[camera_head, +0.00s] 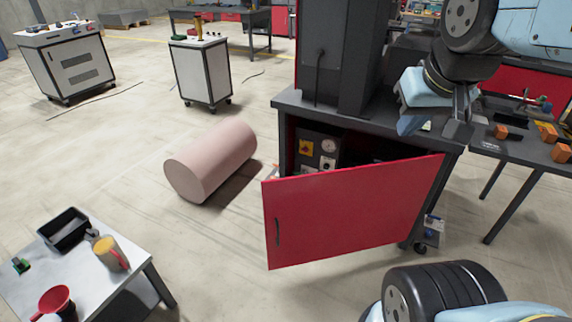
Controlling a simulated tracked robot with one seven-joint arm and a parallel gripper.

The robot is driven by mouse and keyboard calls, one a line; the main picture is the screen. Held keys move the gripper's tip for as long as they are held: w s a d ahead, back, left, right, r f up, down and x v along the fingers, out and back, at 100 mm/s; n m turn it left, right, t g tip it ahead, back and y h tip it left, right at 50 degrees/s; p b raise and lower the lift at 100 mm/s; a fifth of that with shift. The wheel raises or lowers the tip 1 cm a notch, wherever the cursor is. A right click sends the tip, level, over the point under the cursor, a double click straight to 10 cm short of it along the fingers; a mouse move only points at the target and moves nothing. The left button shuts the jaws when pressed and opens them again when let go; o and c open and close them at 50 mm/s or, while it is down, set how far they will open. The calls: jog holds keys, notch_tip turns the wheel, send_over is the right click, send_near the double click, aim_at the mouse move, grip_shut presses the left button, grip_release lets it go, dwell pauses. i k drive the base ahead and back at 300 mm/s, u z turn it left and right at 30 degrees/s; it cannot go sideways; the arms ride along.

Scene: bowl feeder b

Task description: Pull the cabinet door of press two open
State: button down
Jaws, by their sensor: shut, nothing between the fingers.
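The red cabinet door (345,212) stands partly open under a dark press bench (350,118). Its dark handle (277,231) is near the door's left edge. Behind the door, the cabinet's inside shows a dark panel with a yellow label and round dials (318,148); the rest is hidden by the door. My gripper (458,128) is at the upper right, above the bench's right end, well away from the handle. It is shut and holds nothing.
A pink cylinder (212,160) lies on the floor left of the cabinet. A small white table (90,275) with a black tray, a mug and a red funnel-like item stands at the lower left. A dark table (520,150) with orange blocks is at the right. Open floor lies before the door.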

aim_at(313, 217)
jog(key=z, duration=0.35)
jog(key=i, duration=0.85)
jog(key=u, duration=0.05)
